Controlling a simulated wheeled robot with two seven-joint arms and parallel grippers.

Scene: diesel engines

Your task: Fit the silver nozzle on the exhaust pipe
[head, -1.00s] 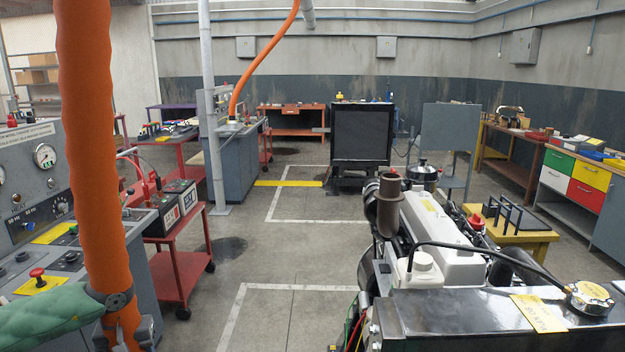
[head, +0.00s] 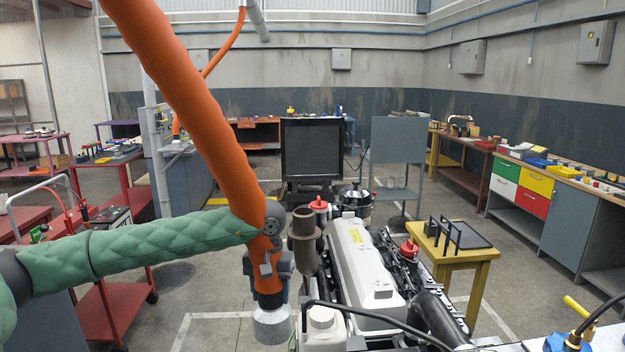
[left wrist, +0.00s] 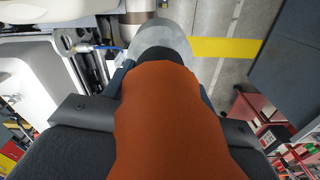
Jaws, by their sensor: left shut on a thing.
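The silver nozzle (head: 272,328) is on the lower end of the orange hose (head: 190,110) and points down. My left gripper (head: 268,268) is shut around the hose just above the nozzle. The brown exhaust pipe (head: 304,238) stands upright on the engine, with a wider collar near its top. In the head view the nozzle is left of the pipe and lower in the picture, apart from it. The left wrist view shows the hose (left wrist: 165,120) between the fingers and the nozzle (left wrist: 163,38) beyond it. My right gripper is out of view.
The white-topped engine (head: 362,270) lies right of the hose, with a white cap tank (head: 322,328) near the nozzle. A yellow stand (head: 460,258) is to its right. Red carts (head: 112,300) stand at left. The floor between carts and engine is clear.

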